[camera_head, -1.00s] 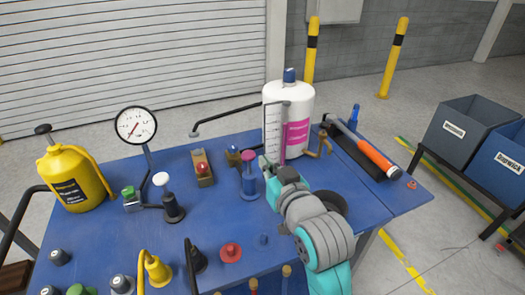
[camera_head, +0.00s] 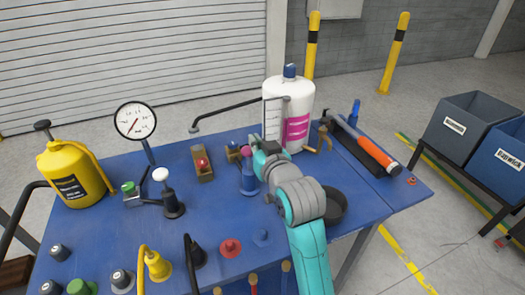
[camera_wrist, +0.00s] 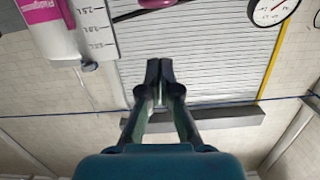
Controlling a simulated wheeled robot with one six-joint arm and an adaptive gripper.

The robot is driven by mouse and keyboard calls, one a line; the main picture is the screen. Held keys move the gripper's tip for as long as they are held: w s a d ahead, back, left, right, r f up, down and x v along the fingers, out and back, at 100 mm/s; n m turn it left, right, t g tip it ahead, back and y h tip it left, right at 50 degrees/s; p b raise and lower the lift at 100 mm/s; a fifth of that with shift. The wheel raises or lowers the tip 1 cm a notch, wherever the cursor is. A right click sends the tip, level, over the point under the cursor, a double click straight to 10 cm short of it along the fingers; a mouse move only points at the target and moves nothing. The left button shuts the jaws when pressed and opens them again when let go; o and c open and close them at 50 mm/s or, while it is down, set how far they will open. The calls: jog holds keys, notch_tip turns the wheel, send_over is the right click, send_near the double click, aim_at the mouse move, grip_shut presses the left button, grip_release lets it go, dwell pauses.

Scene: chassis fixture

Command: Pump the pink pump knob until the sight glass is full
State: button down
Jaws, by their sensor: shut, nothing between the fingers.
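The pink pump knob (camera_head: 246,152) tops a blue upright pump (camera_head: 249,178) near the table's middle. Its underside shows at the top edge of the wrist view (camera_wrist: 157,3). My gripper (camera_head: 255,142) is shut and empty, close to the knob's right side in the head view, partly overlapping the pump. In the wrist view, the gripper's fingertips (camera_wrist: 160,70) are together and the knob appears above them, apart in the picture. The sight glass with a scale (camera_head: 271,120) stands before the white bottle (camera_head: 298,105). It also shows in the wrist view (camera_wrist: 98,30). Its fill level is not readable.
A pressure gauge (camera_head: 135,121) and yellow can (camera_head: 70,175) stand left. A brass block with a red knob (camera_head: 202,165) is left of the pump. A black dish (camera_head: 335,206) lies right beside my arm. An orange-handled tool (camera_head: 373,152) lies at right.

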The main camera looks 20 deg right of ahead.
aim_at(248, 152)
jog(key=shift+w+a+f, duration=0.1)
jog(key=shift+w+f, duration=0.6)
jog(key=shift+f, duration=0.35)
jog(key=shift+w+f, duration=0.7)
jog(key=shift+f, duration=0.35)
jog(key=shift+f, duration=2.7)
